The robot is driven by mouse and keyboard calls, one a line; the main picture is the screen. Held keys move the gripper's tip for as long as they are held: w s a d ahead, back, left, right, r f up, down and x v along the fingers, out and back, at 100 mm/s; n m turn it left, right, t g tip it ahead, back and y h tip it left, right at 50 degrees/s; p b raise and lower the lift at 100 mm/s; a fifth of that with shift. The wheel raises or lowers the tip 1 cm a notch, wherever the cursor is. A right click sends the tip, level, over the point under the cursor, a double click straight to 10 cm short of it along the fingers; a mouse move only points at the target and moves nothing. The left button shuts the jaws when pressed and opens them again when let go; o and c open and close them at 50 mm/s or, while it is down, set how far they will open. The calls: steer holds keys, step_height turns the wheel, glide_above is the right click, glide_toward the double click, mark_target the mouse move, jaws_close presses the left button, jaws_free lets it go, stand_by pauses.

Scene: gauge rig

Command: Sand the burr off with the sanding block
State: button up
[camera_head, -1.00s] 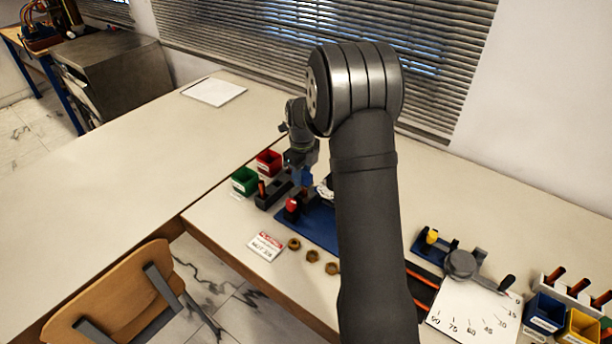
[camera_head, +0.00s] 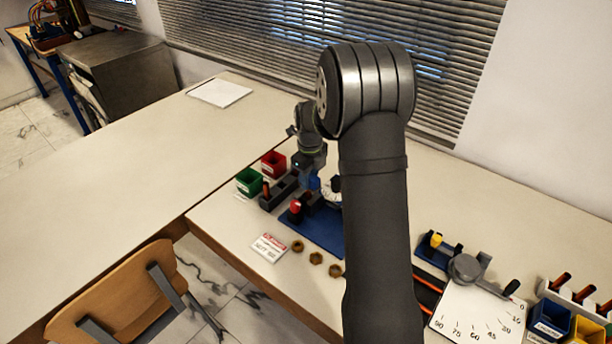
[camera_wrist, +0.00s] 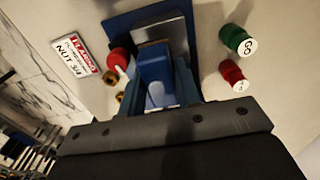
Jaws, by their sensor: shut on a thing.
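My gripper (camera_head: 312,180) is at the far left part of the bench, over the blue base plate (camera_head: 318,236). In the wrist view my gripper (camera_wrist: 158,92) is shut on a blue block with a tan face, which looks like the sanding block (camera_wrist: 153,72). The block lies in front of a grey metal plate (camera_wrist: 172,31) on the blue base; whether they touch I cannot tell. A red knob (camera_head: 296,207) stands on the base, left of the gripper, and shows in the wrist view (camera_wrist: 118,58). I cannot make out the burr.
A red bin (camera_head: 272,163) and a green bin (camera_head: 248,181) stand left of the gripper. Several brass nuts (camera_head: 316,258) and a red-and-white sign (camera_head: 268,247) lie in front. An angle-scale board (camera_head: 478,318) is at right. My arm hides the middle.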

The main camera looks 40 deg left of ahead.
mark_target(317, 180)
steer(key=shift+d+f, duration=0.15)
steer(key=shift+d, duration=0.55)
steer(key=shift+a, duration=0.1)
steer(key=shift+a, duration=1.55)
steer(key=shift+d, duration=0.85)
steer(key=shift+d+r, duration=0.45)
steer(key=shift+r, duration=0.4)
steer(key=shift+d+r, duration=0.5)
steer(key=shift+r, duration=0.4)
steer(key=shift+d+r, duration=0.45)
steer(key=shift+r, duration=0.4)
